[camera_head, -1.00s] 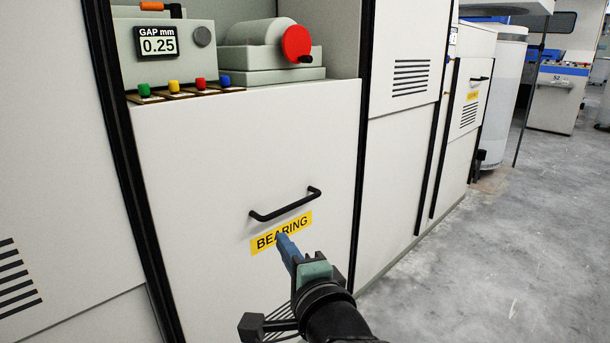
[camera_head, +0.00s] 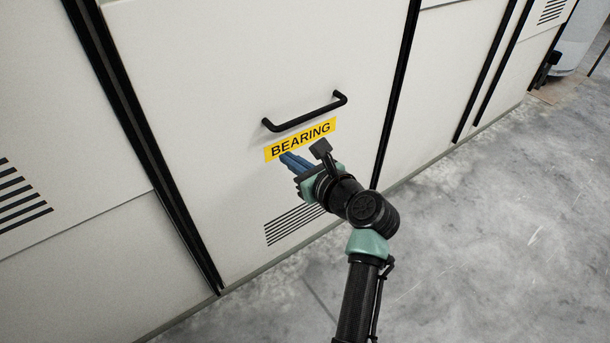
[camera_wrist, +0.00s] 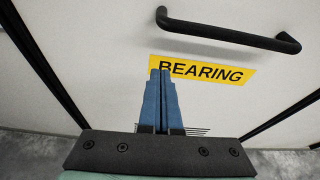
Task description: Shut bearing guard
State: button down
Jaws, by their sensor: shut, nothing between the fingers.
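The bearing guard (camera_head: 210,110) is a white panel with a black bar handle (camera_head: 305,113) and a yellow BEARING label (camera_head: 300,140) under it. It looks flush in its dark frame. My gripper (camera_head: 286,158) is in front of the panel, just below the label, with its blue fingers together and empty. In the wrist view the handle (camera_wrist: 230,32) crosses the top, the label (camera_wrist: 205,70) lies just beyond the fingertips, and the closed fingers (camera_wrist: 161,75) point at the panel. I cannot tell whether the fingertips touch it.
A louvred vent (camera_head: 290,225) is low on the panel. Black frame strips (camera_head: 150,150) stand at both sides, with white cabinet panels (camera_head: 60,110) beyond. The grey concrete floor (camera_head: 480,230) to the right is clear.

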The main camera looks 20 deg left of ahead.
jog(key=r, duration=0.1)
jog(key=w+a+r+b, duration=0.1)
jog(key=r+b, duration=0.1)
jog(key=shift+w+a+r, duration=0.15)
jog(key=shift+a+r, duration=0.05)
jog(key=shift+a, duration=0.2)
notch_tip(320, 180, up, 65)
jog(key=p, duration=7.5)
jog(key=shift+w+r, duration=0.1)
notch_tip(320, 180, down, 5)
jog(key=b, duration=0.3)
jog(key=v, duration=1)
jog(key=shift+r+b, duration=0.25)
jog(key=shift+b, duration=0.2)
